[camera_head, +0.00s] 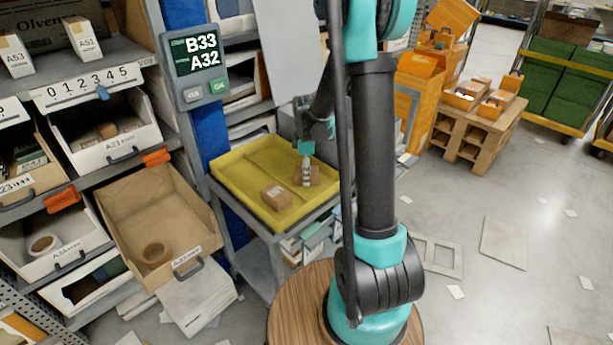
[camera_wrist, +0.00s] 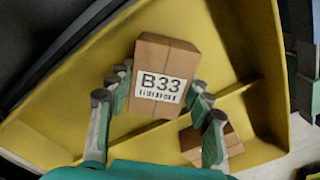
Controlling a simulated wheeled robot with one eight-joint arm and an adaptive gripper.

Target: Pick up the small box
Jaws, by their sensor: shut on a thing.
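A small brown cardboard box labelled B33 (camera_wrist: 163,62) is between my gripper's fingers in the wrist view. My gripper (camera_wrist: 160,88) is shut on it, with fingers on its left and right sides. In the head view my gripper (camera_head: 306,172) points down over the yellow tray (camera_head: 237,160), with the held box (camera_head: 314,178) partly hidden behind the fingers. I cannot tell whether this box touches the tray floor. A second small brown box (camera_head: 277,195) lies in the tray; it also shows in the wrist view (camera_wrist: 190,144), partly covered by my right finger.
The yellow tray sits on a grey cart. A sign (camera_head: 194,55) reading B33 and A32 stands at its left. Shelf bins hang at the left, one open cardboard bin (camera_head: 165,205) holding a tape roll. A wooden pallet (camera_head: 470,135) with orange boxes stands right.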

